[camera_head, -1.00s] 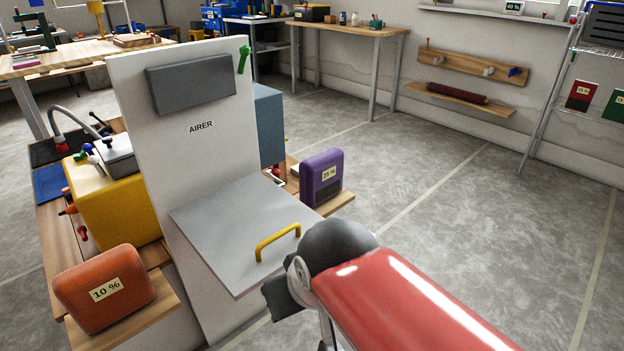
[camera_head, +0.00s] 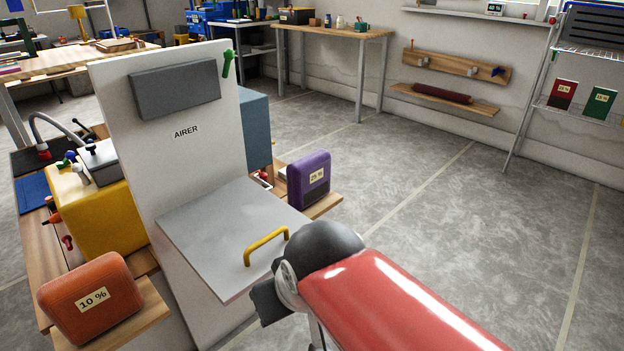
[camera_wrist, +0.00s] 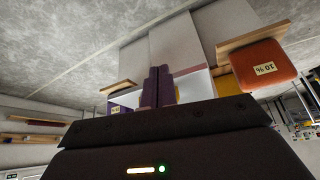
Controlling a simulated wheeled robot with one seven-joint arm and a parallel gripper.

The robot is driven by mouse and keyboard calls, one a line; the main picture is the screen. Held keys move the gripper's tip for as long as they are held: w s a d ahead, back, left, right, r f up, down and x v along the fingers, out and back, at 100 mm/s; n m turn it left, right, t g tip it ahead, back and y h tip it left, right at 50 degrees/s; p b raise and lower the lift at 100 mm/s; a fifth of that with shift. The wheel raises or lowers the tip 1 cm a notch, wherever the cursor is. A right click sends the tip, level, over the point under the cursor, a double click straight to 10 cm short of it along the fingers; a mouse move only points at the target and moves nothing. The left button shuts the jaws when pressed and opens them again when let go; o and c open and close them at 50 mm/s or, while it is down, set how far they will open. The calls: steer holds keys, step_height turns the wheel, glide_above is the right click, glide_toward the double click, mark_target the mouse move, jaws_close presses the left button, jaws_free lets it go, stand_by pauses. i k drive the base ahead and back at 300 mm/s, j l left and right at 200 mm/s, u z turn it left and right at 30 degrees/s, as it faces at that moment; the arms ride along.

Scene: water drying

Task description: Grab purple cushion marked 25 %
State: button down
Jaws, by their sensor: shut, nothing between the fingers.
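The purple cushion (camera_head: 309,181) marked 25 % stands upright on a small wooden shelf on the far right side of the AIRER unit (camera_head: 168,170). In the wrist view a purple patch (camera_wrist: 126,99) beside a wooden shelf looks like the same cushion, mostly hidden. My gripper (camera_wrist: 160,70) is shut and empty, its two dark fingers together in front of the unit in the wrist view. In the head view the fingers are hidden by my red arm, which reaches in right of the yellow handle (camera_head: 266,246). My gripper is apart from the purple cushion.
An orange cushion (camera_head: 90,299) marked 10 % sits on the near left shelf. The unit's grey flap (camera_head: 225,235) with the handle juts out between the two cushions. Open floor (camera_head: 440,215) lies to the right. A rack with red and green items (camera_head: 562,95) stands at the far right.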

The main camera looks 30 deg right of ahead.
mark_target(309, 177)
steer(key=i+l, duration=0.25)
steer(key=l, duration=0.2)
steer(key=i+l, duration=0.3)
steer(key=l, duration=0.15)
steer(key=i+l+z, duration=0.1)
steer(key=i+l, duration=0.15)
steer(key=l, duration=0.2)
